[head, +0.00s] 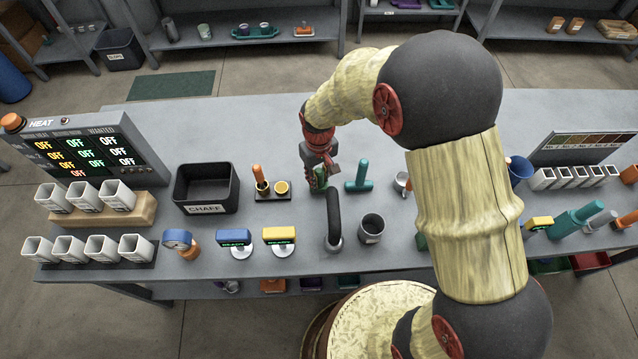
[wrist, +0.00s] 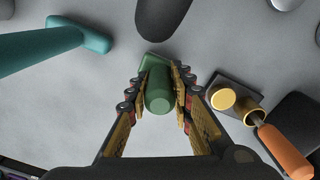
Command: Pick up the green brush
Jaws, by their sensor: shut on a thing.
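The green brush (wrist: 159,92) stands between the two fingers of my gripper (wrist: 159,98) in the wrist view. Its handle end faces the camera and its green base shows just beyond. My gripper is shut on it, with a finger on each side. In the head view my gripper (head: 318,178) is over the middle of the grey table, and a bit of the green brush (head: 319,182) shows between the fingers. I cannot tell whether the brush touches the table.
A teal T-shaped tool (head: 360,178) stands close to the right of my gripper. A small stand with an orange-handled tool (head: 261,180) is to the left. A black curved handle (head: 334,215) and a dark cup (head: 371,229) stand nearer. The table's far strip (head: 260,120) is clear.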

